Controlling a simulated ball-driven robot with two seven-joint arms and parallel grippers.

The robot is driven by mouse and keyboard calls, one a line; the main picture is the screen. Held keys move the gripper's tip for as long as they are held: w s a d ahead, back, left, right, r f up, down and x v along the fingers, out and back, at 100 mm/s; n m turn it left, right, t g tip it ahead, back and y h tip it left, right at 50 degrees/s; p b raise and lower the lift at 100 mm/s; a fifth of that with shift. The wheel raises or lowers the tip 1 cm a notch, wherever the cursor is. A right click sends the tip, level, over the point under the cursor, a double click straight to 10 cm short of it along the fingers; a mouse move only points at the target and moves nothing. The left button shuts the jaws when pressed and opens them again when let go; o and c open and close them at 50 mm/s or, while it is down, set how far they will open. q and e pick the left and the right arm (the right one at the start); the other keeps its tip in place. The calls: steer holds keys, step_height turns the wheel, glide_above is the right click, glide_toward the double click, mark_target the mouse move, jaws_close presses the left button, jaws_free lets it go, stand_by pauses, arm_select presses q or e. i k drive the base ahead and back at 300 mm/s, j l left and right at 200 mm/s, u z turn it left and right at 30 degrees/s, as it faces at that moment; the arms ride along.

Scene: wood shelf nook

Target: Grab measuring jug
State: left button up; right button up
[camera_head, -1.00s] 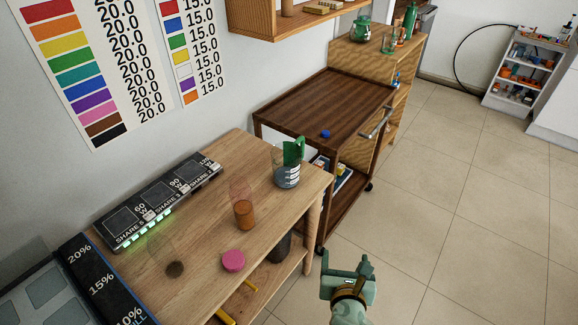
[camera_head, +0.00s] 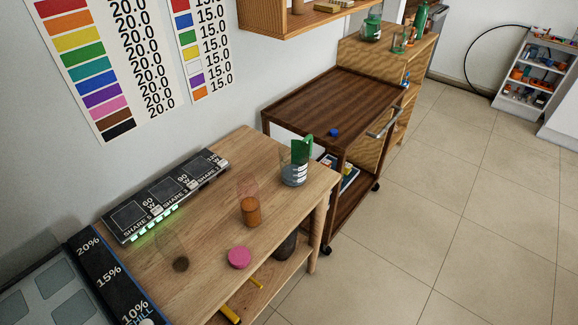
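The measuring jug (camera_head: 294,170) is clear with a green handle, white markings and a dark grey lower part. It stands upright near the far right corner of the light wood table (camera_head: 217,175). Its green handle is on the upper right side. Neither of my grippers shows in the head view now, so nothing of mine is seen touching the jug.
An orange-brown cylinder (camera_head: 251,212), a pink disc (camera_head: 239,257) and a black display panel (camera_head: 166,194) are on the table. A dark wood cart (camera_head: 333,104) with a blue object (camera_head: 333,132) stands behind. The tiled floor (camera_head: 440,215) at right is open.

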mark_target(294, 155)
steer(key=i+l+u, duration=0.1)
steer(key=u, duration=0.25)
steer(key=i+l+u, duration=0.1)
steer(key=u, duration=0.25)
steer(key=l+u, duration=0.25)
steer(key=u, duration=0.15)
steer(key=i+l+u, duration=0.15)
steer(key=l, duration=0.6)
steer(key=i+l+u, duration=0.15)
steer(key=l, duration=0.6)
steer(key=i+l+u, duration=0.2)
steer(key=l, duration=0.55)
steer(key=k+j, duration=0.05)
steer(key=k, duration=0.1)
